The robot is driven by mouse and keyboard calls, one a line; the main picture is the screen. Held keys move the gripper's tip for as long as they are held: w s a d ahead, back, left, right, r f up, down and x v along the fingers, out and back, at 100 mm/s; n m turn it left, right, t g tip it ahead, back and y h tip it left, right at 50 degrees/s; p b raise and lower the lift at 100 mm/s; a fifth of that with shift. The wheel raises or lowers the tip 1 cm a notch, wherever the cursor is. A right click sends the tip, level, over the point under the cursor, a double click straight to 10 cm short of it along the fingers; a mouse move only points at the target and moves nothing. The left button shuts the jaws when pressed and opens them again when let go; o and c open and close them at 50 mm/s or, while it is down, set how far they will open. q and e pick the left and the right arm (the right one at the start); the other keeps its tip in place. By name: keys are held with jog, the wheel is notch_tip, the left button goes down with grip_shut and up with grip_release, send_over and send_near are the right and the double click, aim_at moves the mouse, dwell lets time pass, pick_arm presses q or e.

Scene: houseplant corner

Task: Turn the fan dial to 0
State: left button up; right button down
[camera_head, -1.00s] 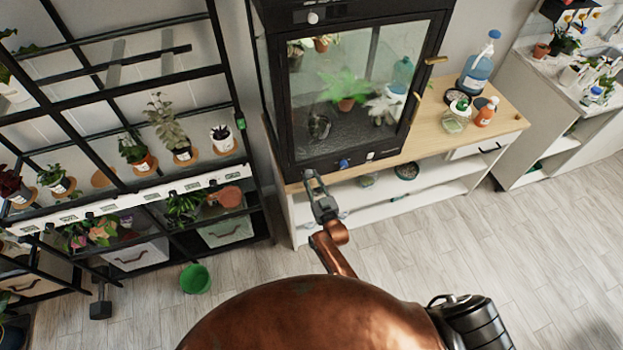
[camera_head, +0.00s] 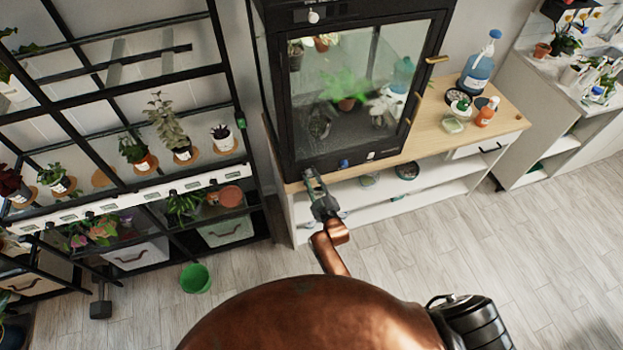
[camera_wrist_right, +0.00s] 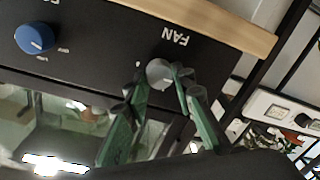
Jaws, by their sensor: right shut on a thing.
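The fan dial (camera_wrist_right: 158,74) is a round grey knob on the black front panel (camera_wrist_right: 105,48) below the FAN label, which appears upside down in the right wrist view. My right gripper (camera_wrist_right: 157,80) is shut on the fan dial, one green finger on each side. In the head view the right gripper (camera_head: 311,178) is at the lower left front of the black glass cabinet (camera_head: 372,159), and it hides the dial there. The dial's pointer setting cannot be read. My left gripper is not in view.
A blue knob (camera_wrist_right: 34,38) sits on the same panel, apart from the gripper; it also shows in the head view (camera_head: 344,163). The cabinet stands on a wooden-topped bench (camera_head: 510,122). A plant rack (camera_head: 232,95) is to the left.

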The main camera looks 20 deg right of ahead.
dwell(0.3)
jog(key=c, duration=1.6)
grip_release()
